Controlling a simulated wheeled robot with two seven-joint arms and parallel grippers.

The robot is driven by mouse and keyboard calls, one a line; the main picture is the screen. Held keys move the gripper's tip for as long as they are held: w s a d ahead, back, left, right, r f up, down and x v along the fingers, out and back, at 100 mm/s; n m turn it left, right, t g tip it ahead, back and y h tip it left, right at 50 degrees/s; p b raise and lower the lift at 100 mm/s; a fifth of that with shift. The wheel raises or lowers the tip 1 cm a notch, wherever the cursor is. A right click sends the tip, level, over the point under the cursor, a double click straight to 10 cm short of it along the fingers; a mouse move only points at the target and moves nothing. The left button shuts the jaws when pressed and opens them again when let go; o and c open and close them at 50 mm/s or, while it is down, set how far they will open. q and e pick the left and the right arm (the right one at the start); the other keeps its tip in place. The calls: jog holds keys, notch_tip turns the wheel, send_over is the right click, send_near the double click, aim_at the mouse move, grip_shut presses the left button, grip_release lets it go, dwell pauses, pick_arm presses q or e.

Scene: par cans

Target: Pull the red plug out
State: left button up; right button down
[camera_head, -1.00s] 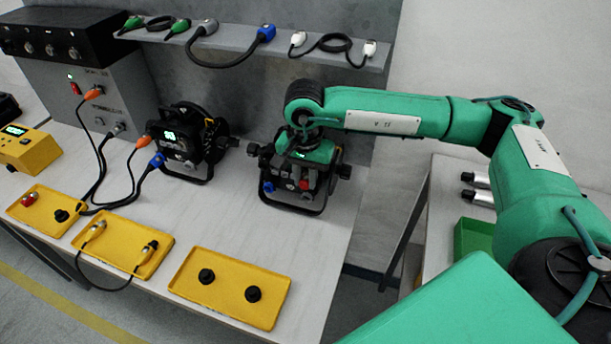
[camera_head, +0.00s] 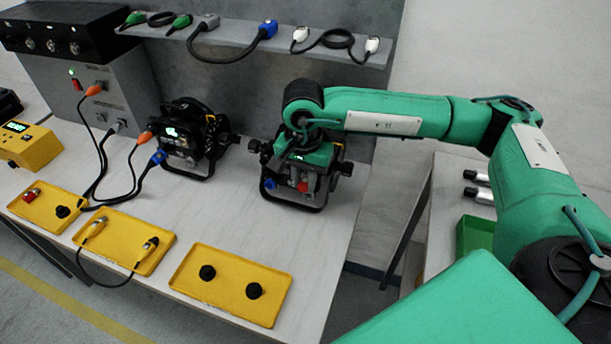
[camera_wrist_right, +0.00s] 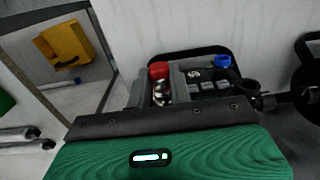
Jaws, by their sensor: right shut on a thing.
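The red plug (camera_head: 303,186) is at the front of the right-hand black par can (camera_head: 322,196) on the table. In the right wrist view the red plug (camera_wrist_right: 159,71) shows its red end and shiny metal beside it. My right gripper (camera_head: 296,169) reaches down over the can from above; its grey fingers also show in the wrist view (camera_wrist_right: 157,92), one on each side of the plug, shut on it. Whether the plug is still seated in its socket cannot be told. A blue plug (camera_head: 270,184) sits on the same can, left of the red one. My left gripper is not in view.
A second par can (camera_head: 192,150) with orange and blue plugs stands to the left. Yellow trays (camera_head: 215,291) line the table front. A shelf (camera_head: 235,37) with cables hangs behind. A green bin (camera_head: 472,236) is on the right table.

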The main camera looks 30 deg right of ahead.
jog(key=shift+s+a, duration=0.7)
jog(key=shift+a, duration=0.1)
jog(key=shift+s+a+b, duration=0.25)
jog(key=shift+b, duration=0.1)
jog(key=shift+a, duration=0.1)
dwell(0.4)
